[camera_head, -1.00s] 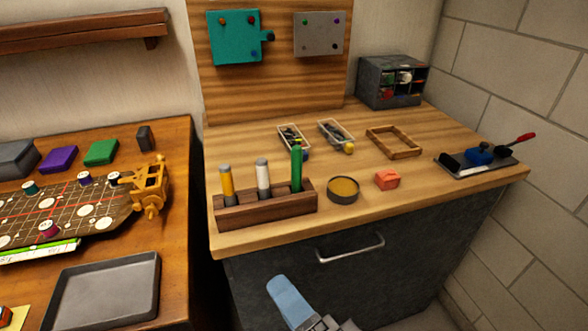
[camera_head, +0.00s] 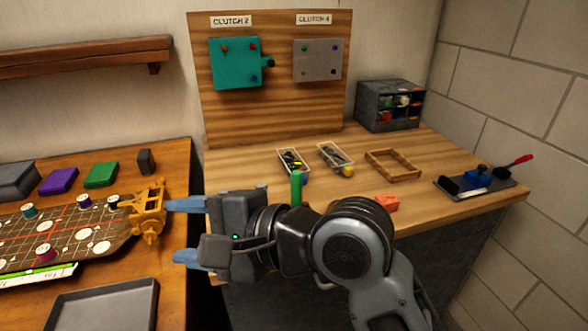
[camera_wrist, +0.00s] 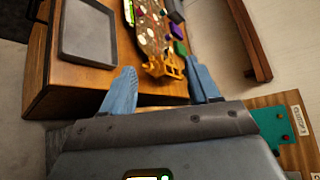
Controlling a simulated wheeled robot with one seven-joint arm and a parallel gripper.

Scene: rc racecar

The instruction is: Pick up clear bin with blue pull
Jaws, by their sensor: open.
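The clear bin with the blue pull (camera_head: 290,159) lies on the light wood bench, with dark small parts in it. Its blue pull (camera_head: 303,180) is at the near end, just behind the green marker. A similar clear bin with a yellow pull (camera_head: 335,155) lies to its right. My gripper (camera_head: 186,231) is open and empty, with blue fingers pointing left. It is left of the bin and apart from it, near the orange figure on the left table. In the wrist view my gripper (camera_wrist: 160,68) faces that table, and neither bin shows there.
My arm hides most of the marker block; a green marker (camera_head: 296,187) stands up in front of the bin. A red block (camera_head: 387,202), an empty wooden frame (camera_head: 393,164) and a dark organizer (camera_head: 390,106) are to the right. The orange figure (camera_head: 148,210) stands close to my fingers.

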